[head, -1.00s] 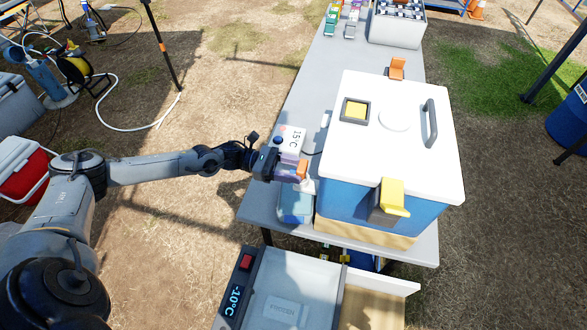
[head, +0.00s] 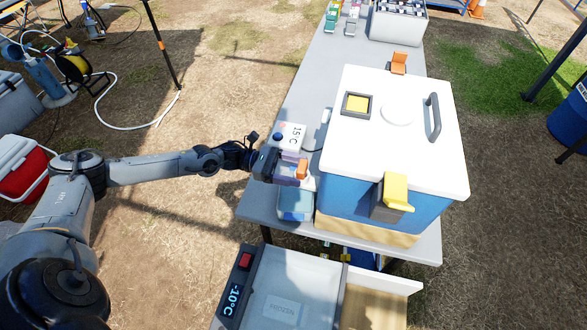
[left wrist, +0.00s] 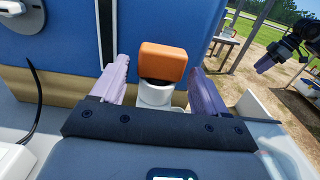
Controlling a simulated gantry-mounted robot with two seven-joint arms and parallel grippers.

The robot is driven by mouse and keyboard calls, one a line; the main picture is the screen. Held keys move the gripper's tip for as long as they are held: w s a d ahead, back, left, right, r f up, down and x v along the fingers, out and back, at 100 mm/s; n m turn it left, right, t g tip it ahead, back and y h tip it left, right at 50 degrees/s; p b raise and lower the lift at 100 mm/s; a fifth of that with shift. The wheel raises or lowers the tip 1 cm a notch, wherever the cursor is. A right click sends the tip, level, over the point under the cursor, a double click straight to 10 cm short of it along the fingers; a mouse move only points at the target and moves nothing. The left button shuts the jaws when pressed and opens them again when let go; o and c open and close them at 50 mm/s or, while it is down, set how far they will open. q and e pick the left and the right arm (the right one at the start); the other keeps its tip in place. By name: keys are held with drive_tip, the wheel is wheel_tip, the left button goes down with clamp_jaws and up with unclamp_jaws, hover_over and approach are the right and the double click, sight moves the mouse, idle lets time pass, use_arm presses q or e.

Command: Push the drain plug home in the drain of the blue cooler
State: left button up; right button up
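The blue cooler (head: 340,205) with its white lid stands on a wooden base on the grey table. In the left wrist view its blue wall (left wrist: 200,30) fills the upper part. The orange drain plug (left wrist: 163,63) sits at the mouth of the white drain (left wrist: 155,96); I cannot tell how deep it is in. It also shows in the head view (head: 302,169). My left gripper (left wrist: 162,75) is open, its two purple fingers on either side of the plug with small gaps. A dark arm end at the right of the left wrist view may be my right gripper (left wrist: 268,62).
A white 15°C unit (head: 291,135) is close behind the left gripper. A blue container (head: 295,205) is below the plug. An open box with a -10°C display (head: 231,295) stands in front of the table. A white crate (head: 395,28) is at the far end.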

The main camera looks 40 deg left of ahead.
use_arm(q)
drive_tip(key=shift+o, duration=0.4)
drive_tip(key=v, duration=1)
drive_tip(key=shift+s+a+p, duration=0.15)
drive_tip(key=shift+a+p, duration=0.2)
drive_tip(key=shift+p, duration=0.05)
drive_tip(key=shift+a, duration=0.1)
